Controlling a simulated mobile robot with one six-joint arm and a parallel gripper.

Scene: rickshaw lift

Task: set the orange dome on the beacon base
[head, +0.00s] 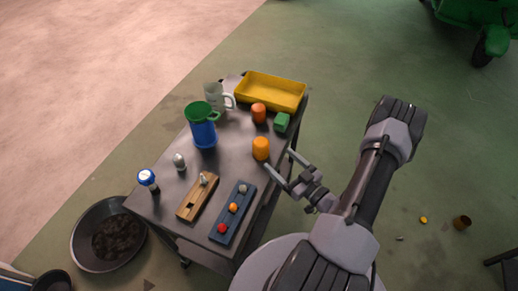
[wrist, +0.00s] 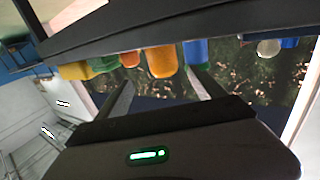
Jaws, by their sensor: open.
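An orange dome-shaped piece (head: 261,148) stands upright near the right edge of the grey cart top. It also shows in the wrist view (wrist: 162,62), beyond and between the fingertips. My gripper (head: 279,161) is open and empty, just off the cart's right edge, with its fingers toward the orange piece and apart from it. A second, redder orange piece (head: 258,113) stands farther back. I cannot tell for certain which thing is the beacon base.
The cart (head: 165,205) holds a yellow tray (head: 271,91), green block (head: 282,122), blue jug (head: 203,132), mug (head: 214,96), wooden block (head: 197,198), blue board with balls (head: 232,216), grey egg-shaped piece (head: 179,162) and blue-white round-topped piece (head: 147,178). A pan (head: 82,243) lies left.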

